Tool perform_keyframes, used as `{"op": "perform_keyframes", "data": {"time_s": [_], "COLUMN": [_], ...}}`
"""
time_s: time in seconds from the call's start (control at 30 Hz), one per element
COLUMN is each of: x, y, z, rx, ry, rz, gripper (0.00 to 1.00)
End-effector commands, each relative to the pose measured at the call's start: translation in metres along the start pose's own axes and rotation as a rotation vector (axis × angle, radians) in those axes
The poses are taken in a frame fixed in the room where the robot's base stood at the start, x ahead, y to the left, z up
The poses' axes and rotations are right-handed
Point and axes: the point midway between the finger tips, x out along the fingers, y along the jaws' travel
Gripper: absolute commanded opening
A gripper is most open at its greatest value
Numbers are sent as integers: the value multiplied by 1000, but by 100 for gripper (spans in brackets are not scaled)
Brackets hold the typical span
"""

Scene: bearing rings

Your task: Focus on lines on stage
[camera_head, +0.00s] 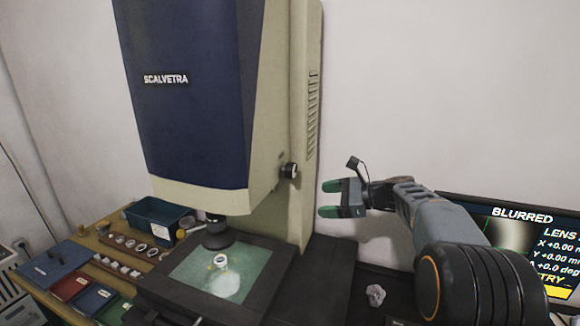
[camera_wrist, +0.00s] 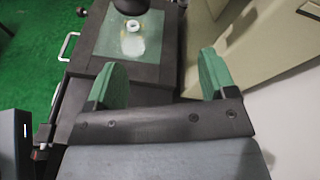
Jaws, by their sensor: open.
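The measuring machine (camera_head: 190,90), blue and cream and marked SCALVETRA, stands over a dark stage with a green glass plate (camera_head: 190,273). A small pale ring (camera_head: 220,261) sits on the glass under the dark lens (camera_head: 217,236); the ring also shows in the wrist view (camera_wrist: 133,26). A dark focus knob (camera_head: 290,170) is on the machine's right side. The screen (camera_head: 520,240) reads BLURRED. My gripper (camera_head: 330,199), with green fingertips, is open and empty, right of the column and apart from the knob. In the wrist view its fingers (camera_wrist: 160,76) point toward the stage.
A wooden bench (camera_head: 102,230) at left holds a blue bin (camera_head: 156,219), racks of rings (camera_head: 130,245) and coloured trays (camera_head: 70,287). A crumpled pale lump (camera_head: 376,295) lies right of the stage. Open air lies between my gripper and the column.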

Motion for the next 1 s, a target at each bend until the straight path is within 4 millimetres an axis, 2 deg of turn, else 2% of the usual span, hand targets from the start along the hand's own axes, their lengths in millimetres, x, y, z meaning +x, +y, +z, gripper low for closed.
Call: {"op": "perform_keyframes", "data": {"time_s": [0.03, 0.13, 0.27, 0.37, 0.8, 1.0], "x": [-5, -13, -16, -8, 70, 96], "y": [-18, -43, -59, -64, -74, -77], "z": [2, 6, 9, 13, 35, 41], "rx": [59, 147, 206, 222, 222, 222], "ry": [-60, -166, -245, -267, -269, -267], "rz": [-29, -68, -89, -93, -90, -92], "gripper": [78, 78, 78, 78, 78, 78]}}
